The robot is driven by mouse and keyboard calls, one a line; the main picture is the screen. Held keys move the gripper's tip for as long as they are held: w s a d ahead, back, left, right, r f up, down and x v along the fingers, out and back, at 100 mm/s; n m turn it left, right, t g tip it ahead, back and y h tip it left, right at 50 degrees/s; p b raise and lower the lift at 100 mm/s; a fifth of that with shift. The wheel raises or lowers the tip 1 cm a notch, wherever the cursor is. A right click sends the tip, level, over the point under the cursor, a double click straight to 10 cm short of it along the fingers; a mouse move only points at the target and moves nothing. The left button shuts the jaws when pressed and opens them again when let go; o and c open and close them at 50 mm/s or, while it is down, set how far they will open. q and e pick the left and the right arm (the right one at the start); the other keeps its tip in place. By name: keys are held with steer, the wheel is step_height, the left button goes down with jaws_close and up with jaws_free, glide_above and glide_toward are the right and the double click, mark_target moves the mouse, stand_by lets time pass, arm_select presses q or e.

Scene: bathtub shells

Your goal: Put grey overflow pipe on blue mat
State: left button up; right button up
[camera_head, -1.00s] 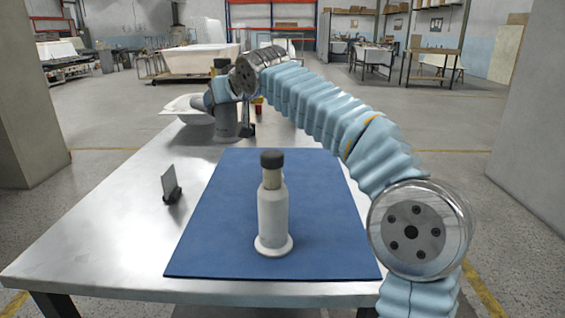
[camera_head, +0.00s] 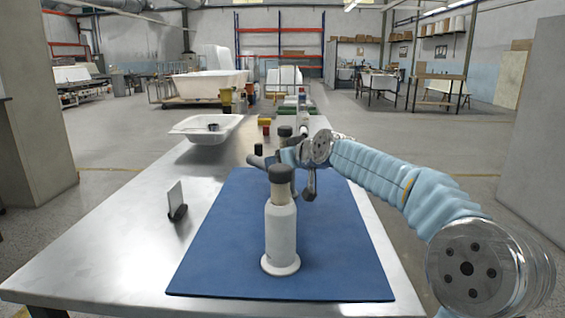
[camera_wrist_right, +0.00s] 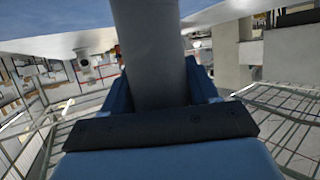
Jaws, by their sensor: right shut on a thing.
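The blue mat (camera_head: 220,260) lies flat on the near part of the metal table. The grey overflow pipe shows in the right wrist view as a thick grey cylinder (camera_wrist_right: 150,50) between the blue fingers of my right gripper (camera_wrist_right: 160,95). My right gripper is shut on it. In the head view the right gripper (camera_head: 283,158) is over the far part of the mat, with a grey part of the pipe (camera_head: 260,161) showing to its left. The pipe is partly hidden behind the white bottle-shaped piece and the wrist. My left gripper is not in view.
A white bottle-shaped piece with a dark cap (camera_head: 281,230) stands upright on the mat. A small upright plate in a holder (camera_head: 176,202) is left of the mat. A white basin (camera_head: 205,128) and several small items are farther back. The mat's left and right sides are clear.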

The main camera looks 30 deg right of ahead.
steer(key=shift+r, duration=0.1)
steer(key=o, duration=1.1)
steer(key=shift+o, duration=0.2)
steer(key=b+v, duration=0.1)
steer(key=v, duration=1.1)
steer(key=shift+b, duration=0.4)
